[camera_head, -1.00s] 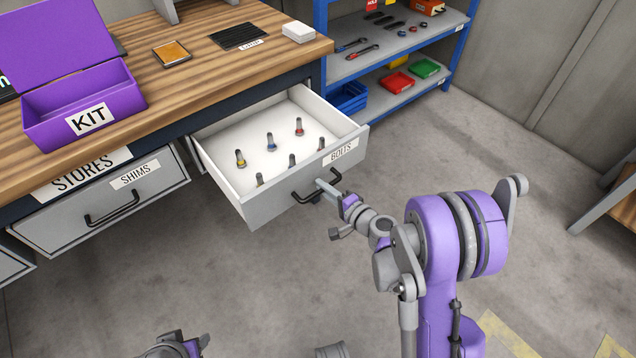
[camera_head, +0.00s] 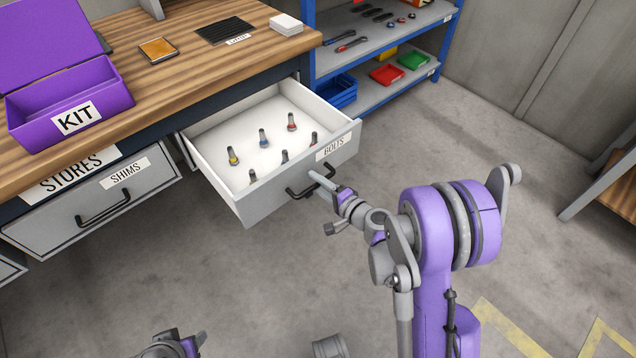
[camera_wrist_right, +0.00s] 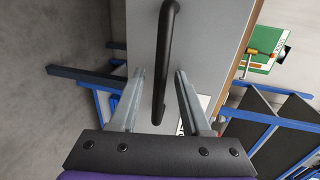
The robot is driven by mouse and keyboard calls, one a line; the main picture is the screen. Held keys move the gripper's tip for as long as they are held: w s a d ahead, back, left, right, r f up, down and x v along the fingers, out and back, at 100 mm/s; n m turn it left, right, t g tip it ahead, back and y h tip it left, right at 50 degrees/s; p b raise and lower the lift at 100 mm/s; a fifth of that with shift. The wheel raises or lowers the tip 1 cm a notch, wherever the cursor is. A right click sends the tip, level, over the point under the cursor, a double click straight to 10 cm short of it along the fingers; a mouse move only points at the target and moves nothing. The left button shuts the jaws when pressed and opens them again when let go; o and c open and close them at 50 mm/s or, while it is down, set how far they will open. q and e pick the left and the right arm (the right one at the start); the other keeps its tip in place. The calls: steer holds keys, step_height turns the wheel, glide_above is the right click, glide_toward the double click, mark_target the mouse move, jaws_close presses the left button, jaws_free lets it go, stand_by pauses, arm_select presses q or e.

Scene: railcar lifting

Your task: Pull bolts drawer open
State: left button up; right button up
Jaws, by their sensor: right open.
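The bolts drawer (camera_head: 240,203) stands pulled out from the bench, with several bolts upright on its white floor. Its front carries a BOLTS label (camera_head: 333,147) and a black handle (camera_head: 302,193). My right gripper (camera_head: 318,180) is at the handle, its fingers open. In the right wrist view the handle (camera_wrist_right: 166,60) runs between the two spread fingers of the gripper (camera_wrist_right: 159,85), with a gap on each side. My left gripper (camera_head: 185,345) is partly in view at the bottom edge, away from the drawer; its fingers are unclear.
A shut SHIMS drawer (camera_head: 85,205) is left of the bolts drawer. A purple KIT box (camera_head: 115,97) sits on the wooden bench top (camera_head: 190,75). A blue shelf rack (camera_head: 384,87) stands behind.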

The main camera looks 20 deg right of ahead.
steer(key=v, duration=1)
steer(key=shift+s, duration=0.35)
